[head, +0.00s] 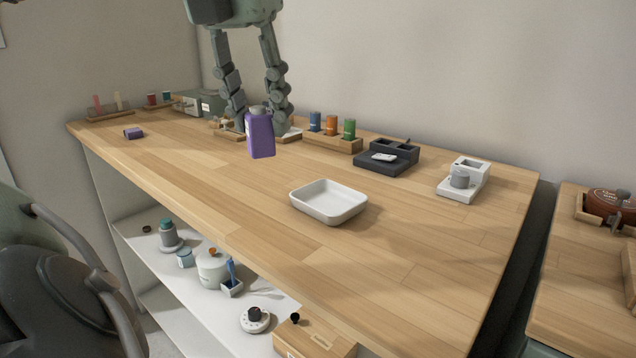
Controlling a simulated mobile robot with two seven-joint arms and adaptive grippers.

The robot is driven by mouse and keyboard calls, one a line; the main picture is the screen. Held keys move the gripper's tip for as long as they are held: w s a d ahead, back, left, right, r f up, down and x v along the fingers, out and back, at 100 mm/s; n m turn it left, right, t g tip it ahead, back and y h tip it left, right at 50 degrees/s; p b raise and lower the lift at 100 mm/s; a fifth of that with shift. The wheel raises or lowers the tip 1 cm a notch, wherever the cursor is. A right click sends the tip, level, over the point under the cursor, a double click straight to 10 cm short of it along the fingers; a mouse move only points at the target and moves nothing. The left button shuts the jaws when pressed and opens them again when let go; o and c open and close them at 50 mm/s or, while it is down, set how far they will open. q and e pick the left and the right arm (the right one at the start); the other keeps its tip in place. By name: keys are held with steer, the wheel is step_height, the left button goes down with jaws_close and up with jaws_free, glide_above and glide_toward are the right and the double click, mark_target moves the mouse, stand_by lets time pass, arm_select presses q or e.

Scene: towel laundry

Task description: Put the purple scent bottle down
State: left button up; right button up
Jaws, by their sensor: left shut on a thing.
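The purple scent bottle (260,138) has a grey cap and stands nearly upright in the head view, toward the back of the wooden worktop (420,235). My left gripper (260,121) reaches down from the top with its two jointed fingers on either side of the bottle, and it is shut on it. I cannot tell clearly whether the bottle's base touches the worktop or is a little above it. My right gripper is not in view.
A white tray (328,214) sits mid-worktop. Behind it are a wooden rack (345,145) of coloured bottles, a dark tray (370,165) and a white stand (474,170). A small purple item (133,133) lies left. The front worktop is clear; a shelf (160,265) is below.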

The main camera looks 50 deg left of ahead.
arm_select(q)
steer(key=shift+w+d+f+p, duration=0.3)
steer(key=shift+w+f+p, duration=0.05)
steer(key=shift+w+f, duration=1.35)
steer(key=shift+w+d+f+p, duration=0.25)
steer(key=shift+w+f+p, duration=0.1)
steer(key=shift+w+f, duration=1.3)
steer(key=shift+w+d+f+p, duration=0.3)
steer(key=shift+w+f+p, duration=0.05)
steer(key=shift+w+f, duration=1.35)
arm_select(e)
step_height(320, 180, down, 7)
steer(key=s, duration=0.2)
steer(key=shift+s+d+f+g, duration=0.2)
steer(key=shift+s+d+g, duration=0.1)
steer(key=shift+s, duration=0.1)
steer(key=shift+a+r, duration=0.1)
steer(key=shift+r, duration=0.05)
arm_select(q)
steer(key=shift+f, duration=0.15)
steer(key=o, duration=0.8)
steer(key=shift+o, duration=1.4)
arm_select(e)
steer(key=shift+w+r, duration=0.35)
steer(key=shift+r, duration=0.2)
